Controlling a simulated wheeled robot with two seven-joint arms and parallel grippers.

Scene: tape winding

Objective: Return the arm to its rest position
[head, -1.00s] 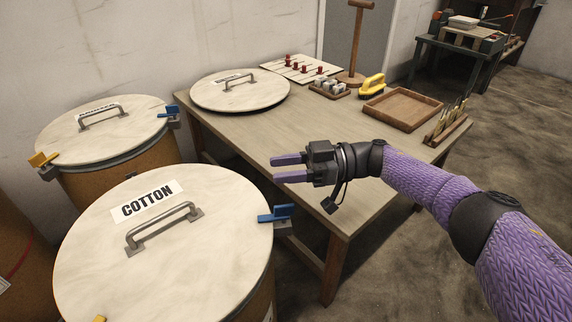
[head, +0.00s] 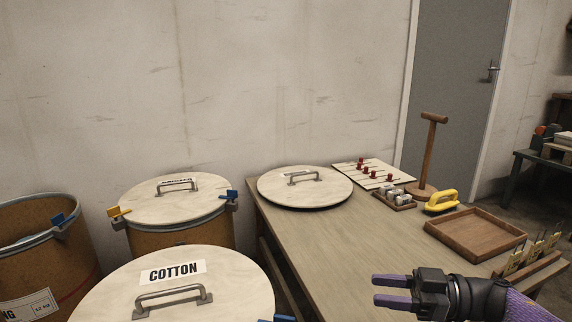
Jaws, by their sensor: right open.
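My right gripper (head: 393,290) is open and empty, with its two purple fingers pointing left. It is in front of or over the near part of the wooden table (head: 330,235); its height above the top is hard to judge. My right arm (head: 515,304) comes in from the lower right corner in a purple sleeve. It touches nothing that I can see. My left gripper and arm are not in view.
A drum with a COTTON lid (head: 235,290) stands at the front left, a second lidded drum (head: 190,206) behind it and an open drum (head: 75,262) further left. The table holds a loose round lid (head: 300,195), a tray (head: 475,236) and a yellow-handled tool (head: 441,202).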

